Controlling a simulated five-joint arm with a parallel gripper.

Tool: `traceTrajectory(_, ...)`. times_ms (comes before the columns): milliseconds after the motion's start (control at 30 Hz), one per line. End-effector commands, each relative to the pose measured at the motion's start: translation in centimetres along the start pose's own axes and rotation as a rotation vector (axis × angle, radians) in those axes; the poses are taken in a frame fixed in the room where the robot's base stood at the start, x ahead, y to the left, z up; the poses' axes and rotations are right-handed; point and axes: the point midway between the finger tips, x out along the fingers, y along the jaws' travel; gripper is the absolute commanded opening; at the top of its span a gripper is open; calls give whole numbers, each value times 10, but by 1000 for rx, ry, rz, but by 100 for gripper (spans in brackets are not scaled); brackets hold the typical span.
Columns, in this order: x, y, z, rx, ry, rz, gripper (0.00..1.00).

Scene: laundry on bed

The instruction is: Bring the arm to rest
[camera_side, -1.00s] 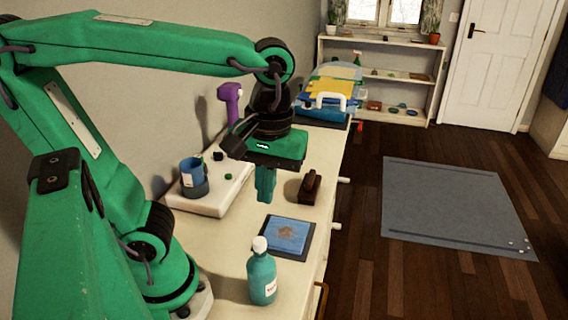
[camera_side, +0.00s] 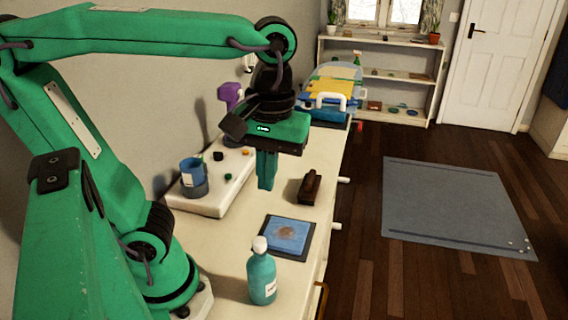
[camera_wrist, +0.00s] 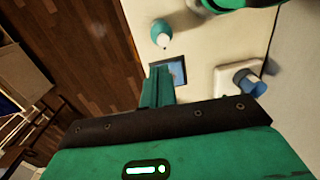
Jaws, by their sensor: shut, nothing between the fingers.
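My gripper (camera_side: 266,186) is shut and empty. It points down above the cream counter top (camera_side: 225,245), between the white tray and the dark brush. In the wrist view my gripper's fingers (camera_wrist: 157,72) show closed together, in front of the blue cloth on its dark pad (camera_wrist: 180,70).
A teal bottle (camera_side: 262,278) stands near the front of the counter, and a blue cloth on a dark pad (camera_side: 287,236) lies behind it. A brown brush (camera_side: 310,187) is right of my gripper. A white tray (camera_side: 205,205) holds a blue cup (camera_side: 193,172). A purple bottle (camera_side: 230,95) stands farther back.

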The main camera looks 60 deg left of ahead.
Motion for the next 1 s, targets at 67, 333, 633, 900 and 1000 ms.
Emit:
traceTrajectory(67, 0, 0, 0, 3, 1, 3, 0)
traceTrajectory(333, 7, -4, -10, 90, 30, 63, 0)
traceTrajectory(633, 25, -13, -36, 340, 165, 194, 0)
traceTrajectory(900, 39, -24, -60, 581, 357, 254, 0)
traceTrajectory(1000, 42, -28, -67, 654, 424, 256, 0)
